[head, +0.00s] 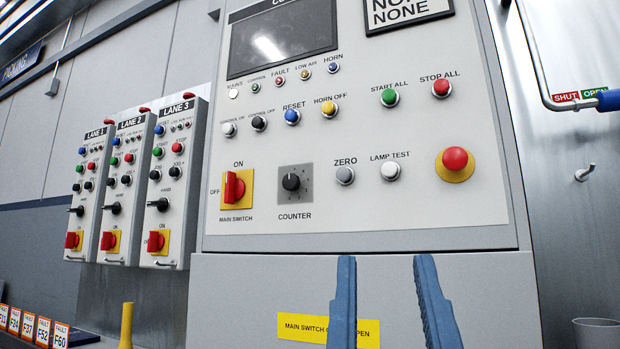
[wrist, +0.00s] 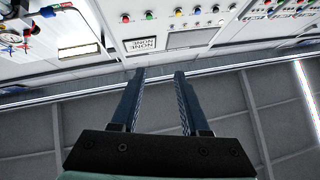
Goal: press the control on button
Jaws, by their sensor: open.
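The control on button (head: 228,129) is a small round white button at the left of the middle button row on the large grey control panel (head: 420,215). Its label above reads "CONTROL ON", and nothing covers it. The black control off button (head: 259,123) sits just to its right. My gripper (head: 386,262) is open and empty, its two blue fingers pointing up, below and to the right of the button, apart from it in the picture. In the wrist view my gripper (wrist: 160,73) is open, with the panel seen upside down beyond the fingertips.
Lane boxes (head: 127,185) hang left. A pipe with a blue handle (head: 608,100) is right.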

